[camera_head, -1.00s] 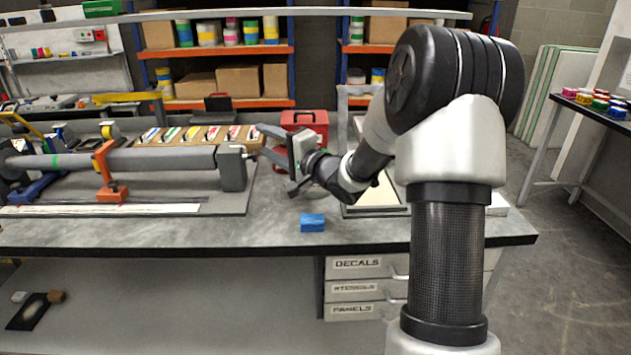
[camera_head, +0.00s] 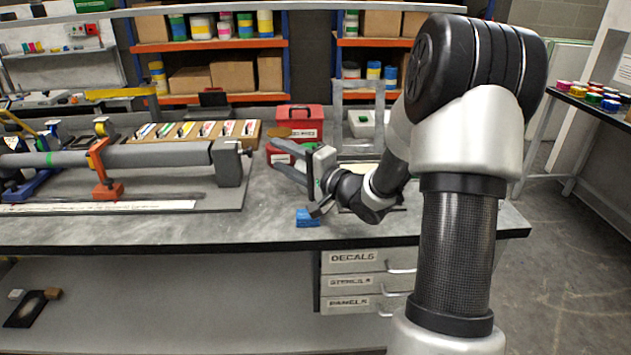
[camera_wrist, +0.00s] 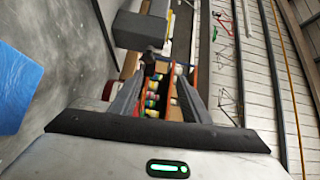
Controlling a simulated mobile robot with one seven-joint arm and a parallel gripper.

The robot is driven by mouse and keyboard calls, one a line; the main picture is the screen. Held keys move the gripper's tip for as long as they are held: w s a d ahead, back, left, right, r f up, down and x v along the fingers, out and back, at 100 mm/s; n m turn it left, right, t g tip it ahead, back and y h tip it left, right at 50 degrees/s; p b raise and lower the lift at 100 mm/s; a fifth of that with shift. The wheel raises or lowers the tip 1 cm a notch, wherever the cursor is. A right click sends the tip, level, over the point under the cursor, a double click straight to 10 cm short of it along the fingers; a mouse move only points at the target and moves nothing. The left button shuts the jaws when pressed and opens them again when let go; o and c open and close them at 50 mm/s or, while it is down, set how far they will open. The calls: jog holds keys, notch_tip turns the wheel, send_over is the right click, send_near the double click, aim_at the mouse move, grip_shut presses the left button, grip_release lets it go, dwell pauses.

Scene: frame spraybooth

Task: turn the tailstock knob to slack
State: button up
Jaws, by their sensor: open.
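The tailstock is a grey block (camera_head: 229,163) at the right end of the long grey tube fixture on the bench. Its small knob (camera_head: 247,153) sticks out from the block's right side. My gripper (camera_head: 272,150) is to the right of the knob, with its open fingers pointing left at it. A gap separates the fingertips from the knob. In the wrist view the tailstock block (camera_wrist: 140,29) is ahead of the fingers (camera_wrist: 156,85), with a small dark knob (camera_wrist: 150,61) in front of it. The knob's turn angle cannot be told.
A blue block (camera_head: 307,218) lies on the bench below my gripper. A red box (camera_head: 301,113) stands behind my gripper. A tray of coloured decals (camera_head: 250,130) is behind the tube. An orange clamp (camera_head: 99,165) holds the tube. The bench front is mostly clear.

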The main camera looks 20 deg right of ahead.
jog(key=shift+s+d+f+p, duration=0.15)
jog(key=shift+s+d+f, duration=0.5)
jog(key=shift+s, duration=0.75)
jog(key=shift+s+d+f+p, duration=0.2)
jog(key=shift+s+d+f, duration=0.15)
jog(key=shift+s+d, duration=0.85)
jog(key=shift+s+d+f+p, duration=0.15)
jog(key=shift+s+d+f, duration=0.4)
jog(key=shift+s, duration=1.1)
jog(key=shift+r+p, duration=0.15)
jog(key=shift+p, duration=0.2)
